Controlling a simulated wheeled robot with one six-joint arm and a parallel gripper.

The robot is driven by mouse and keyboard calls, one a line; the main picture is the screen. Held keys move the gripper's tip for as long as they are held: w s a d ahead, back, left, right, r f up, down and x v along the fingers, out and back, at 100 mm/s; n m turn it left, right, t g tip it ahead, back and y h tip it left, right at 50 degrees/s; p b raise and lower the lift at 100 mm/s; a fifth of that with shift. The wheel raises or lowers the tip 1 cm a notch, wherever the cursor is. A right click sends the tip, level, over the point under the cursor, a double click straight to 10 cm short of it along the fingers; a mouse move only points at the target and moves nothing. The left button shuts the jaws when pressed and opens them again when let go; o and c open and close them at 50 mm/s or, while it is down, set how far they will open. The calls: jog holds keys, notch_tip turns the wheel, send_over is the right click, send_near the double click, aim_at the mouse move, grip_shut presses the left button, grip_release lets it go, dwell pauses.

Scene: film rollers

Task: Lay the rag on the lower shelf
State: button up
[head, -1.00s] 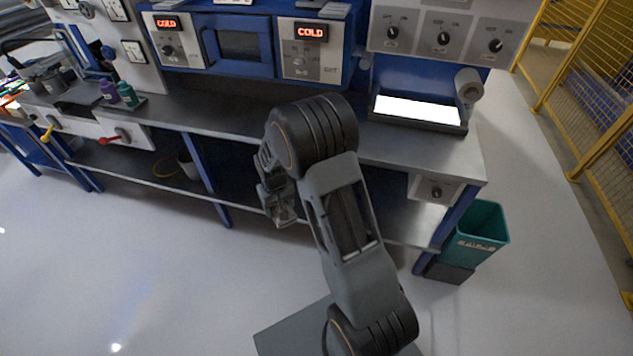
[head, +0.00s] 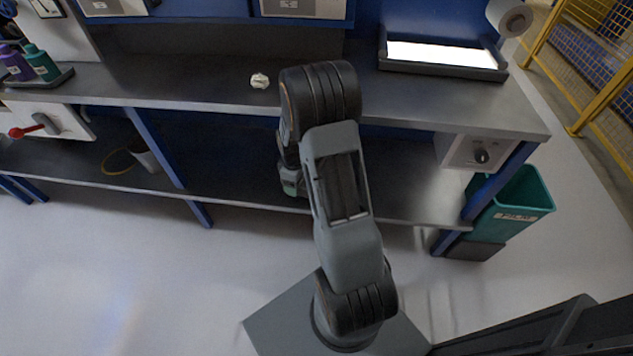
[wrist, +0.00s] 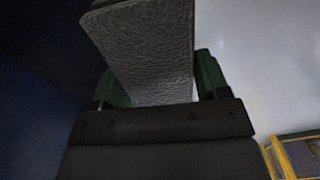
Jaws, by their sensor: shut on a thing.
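My gripper (head: 291,188) is at the front of the bench, before the lower shelf, partly hidden behind my own arm. In the wrist view, its green-sided fingers (wrist: 160,85) are shut on a grey, wrinkled, flat piece that I take to be the rag (wrist: 150,50). The rag stretches out beyond the fingers, and its far end is cut off by the frame. I cannot make it out clearly in the head view. The lower shelf (head: 405,190) is a dark board under the bench top, and its part near my gripper looks bare.
The bench top (head: 200,85) overhangs the shelf, with a blue leg (head: 155,145) on the left. A small white crumpled thing (head: 260,80) lies on top. A pot (head: 146,155) stands on the shelf's left. A teal bin (head: 520,205) stands right.

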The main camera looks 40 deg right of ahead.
jog(key=s+d+f+n+b, duration=0.2)
jog(key=d+f+b, duration=0.15)
jog(key=f, duration=0.35)
jog(key=w+d+f+b, duration=0.2)
jog(key=w, duration=0.1)
jog(key=w+d+f+b, duration=0.2)
jog(key=w+f, duration=0.1)
jog(key=w, duration=0.1)
jog(key=w+d+f+b, duration=0.2)
jog(key=w+d+f, duration=0.1)
jog(key=shift+w+f, duration=0.15)
jog(key=shift+f, duration=0.1)
jog(key=shift+w+d+f+b, duration=0.2)
jog(key=shift+w+f+b, duration=0.2)
jog(key=shift+w+b, duration=0.05)
jog(key=shift+w+d+f+b, duration=0.15)
jog(key=shift+f+b, duration=0.4)
jog(key=shift+f, duration=0.35)
jog(key=shift+w+f+b, duration=0.1)
jog(key=shift+f+b, duration=0.4)
jog(key=shift+f, duration=0.4)
jog(key=shift+f, duration=0.15)
jog(key=o, duration=0.9)
